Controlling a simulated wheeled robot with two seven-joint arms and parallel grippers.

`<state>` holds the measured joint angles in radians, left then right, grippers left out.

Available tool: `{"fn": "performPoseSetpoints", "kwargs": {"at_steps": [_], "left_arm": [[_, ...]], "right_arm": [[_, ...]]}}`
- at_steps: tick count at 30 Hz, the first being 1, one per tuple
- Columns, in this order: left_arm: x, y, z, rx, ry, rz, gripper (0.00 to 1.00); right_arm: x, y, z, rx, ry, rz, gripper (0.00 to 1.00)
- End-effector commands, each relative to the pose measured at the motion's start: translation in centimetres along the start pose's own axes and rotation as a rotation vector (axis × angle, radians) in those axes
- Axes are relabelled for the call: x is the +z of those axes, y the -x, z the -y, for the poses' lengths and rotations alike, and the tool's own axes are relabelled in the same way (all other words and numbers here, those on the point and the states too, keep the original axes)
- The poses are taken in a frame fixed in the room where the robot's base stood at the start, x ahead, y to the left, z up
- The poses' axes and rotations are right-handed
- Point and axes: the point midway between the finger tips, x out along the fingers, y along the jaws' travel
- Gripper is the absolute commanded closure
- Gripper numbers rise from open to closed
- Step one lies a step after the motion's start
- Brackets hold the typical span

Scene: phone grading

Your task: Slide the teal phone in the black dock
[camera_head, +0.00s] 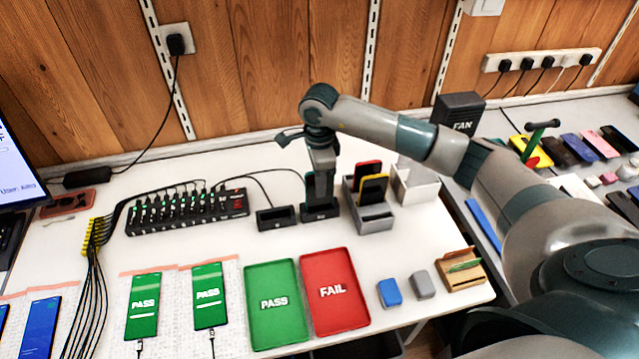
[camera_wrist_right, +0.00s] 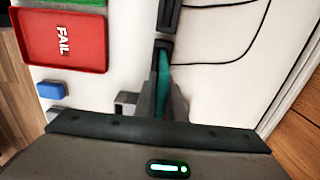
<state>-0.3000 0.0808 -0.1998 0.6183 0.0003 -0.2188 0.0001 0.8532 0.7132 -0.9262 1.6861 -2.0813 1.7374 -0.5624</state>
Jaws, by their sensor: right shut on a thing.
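The teal phone (camera_wrist_right: 163,72) is seen edge-on in the right wrist view, between the fingers of my right gripper (camera_wrist_right: 163,100). In the head view the gripper (camera_head: 320,185) points down over a black dock (camera_head: 320,212) and largely hides the phone. The dock also shows in the right wrist view (camera_wrist_right: 163,45), right at the phone's far end. I cannot tell how deep the phone sits in it. A second low black dock (camera_head: 276,218), with an empty slot, stands just left. My left gripper is not in view.
A grey stand (camera_head: 375,218) holding red and yellow phones is close on the right, with a white box (camera_head: 415,185) behind. A black charging hub (camera_head: 187,212) is left. Green PASS (camera_head: 275,335) and red FAIL (camera_head: 335,320) trays lie in front.

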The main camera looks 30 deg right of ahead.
Motion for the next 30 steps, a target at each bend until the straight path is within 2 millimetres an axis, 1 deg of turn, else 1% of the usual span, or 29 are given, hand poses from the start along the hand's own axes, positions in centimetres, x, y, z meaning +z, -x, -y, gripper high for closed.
{"fn": "performPoseSetpoints", "kwargs": {"at_steps": [16, 27, 28, 29, 30], "left_arm": [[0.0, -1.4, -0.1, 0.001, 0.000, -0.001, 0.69], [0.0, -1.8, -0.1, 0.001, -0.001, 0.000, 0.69], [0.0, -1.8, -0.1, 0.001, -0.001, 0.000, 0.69], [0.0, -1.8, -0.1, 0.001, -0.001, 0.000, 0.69], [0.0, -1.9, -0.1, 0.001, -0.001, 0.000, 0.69]], "right_arm": [[0.0, -1.3, 0.0, -0.001, 0.000, 0.000, 1.00], [0.0, -1.6, 0.0, 0.000, 0.000, 0.000, 1.00], [0.0, -1.6, 0.0, 0.000, 0.000, 0.000, 0.88], [0.0, -1.7, 0.0, 0.000, 0.000, 0.000, 0.81], [0.0, -1.7, 0.0, 0.000, 0.000, 0.000, 0.72]]}}
